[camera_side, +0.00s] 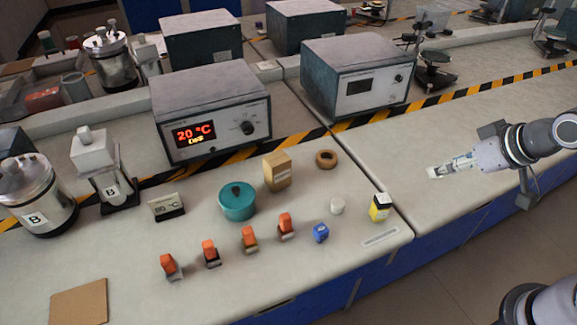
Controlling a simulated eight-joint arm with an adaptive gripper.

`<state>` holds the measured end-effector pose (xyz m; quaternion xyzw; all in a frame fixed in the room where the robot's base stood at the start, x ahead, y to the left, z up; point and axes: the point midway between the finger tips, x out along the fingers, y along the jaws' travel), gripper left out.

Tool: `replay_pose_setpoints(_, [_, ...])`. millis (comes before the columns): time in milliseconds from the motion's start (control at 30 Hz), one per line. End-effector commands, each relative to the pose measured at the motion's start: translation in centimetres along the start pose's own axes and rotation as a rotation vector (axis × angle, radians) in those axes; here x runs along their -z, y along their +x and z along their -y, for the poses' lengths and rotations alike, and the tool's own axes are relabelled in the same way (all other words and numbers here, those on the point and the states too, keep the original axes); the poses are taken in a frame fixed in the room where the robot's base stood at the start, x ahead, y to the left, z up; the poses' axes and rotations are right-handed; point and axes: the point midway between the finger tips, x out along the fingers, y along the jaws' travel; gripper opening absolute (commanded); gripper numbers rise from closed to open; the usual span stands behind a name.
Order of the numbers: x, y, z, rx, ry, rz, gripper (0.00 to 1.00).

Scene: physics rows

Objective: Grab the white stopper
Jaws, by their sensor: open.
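The white stopper (337,206) is a small pale, rounded piece standing on the light bench top near its right corner. It sits between a small blue item and a yellow-and-white box. My gripper (436,172) is at the right side, raised over the neighbouring bench section, with its fingers pointing left. It is open, and no object shows between the fingers. It is apart from the stopper, to its right and farther back.
A yellow box (380,208), a blue item (320,232), a brown ring (326,159), a tan box (277,171) and a teal pot (238,201) stand around the stopper. Several orange-topped pieces (285,226) line the front. A temperature unit (210,115) stands behind.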

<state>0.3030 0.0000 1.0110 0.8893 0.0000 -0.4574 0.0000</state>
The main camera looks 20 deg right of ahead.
Motion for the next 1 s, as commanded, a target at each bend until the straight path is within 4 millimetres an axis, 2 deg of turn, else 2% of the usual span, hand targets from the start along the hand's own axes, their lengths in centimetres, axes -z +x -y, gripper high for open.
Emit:
replay_pose_setpoints(233, [0.9,0.2,0.6,0.015,-0.08,0.031,0.58])
replay_pose_setpoints(467, [3.6,1.5,2.8,0.085,-0.382,0.142,0.58])
replay_pose_setpoints(767, [6.3,5.1,6.6,0.236,-0.818,0.275,0.58])
replay_pose_setpoints(1000, [7.3,9.1,10.1,0.395,-1.162,0.35,0.58])
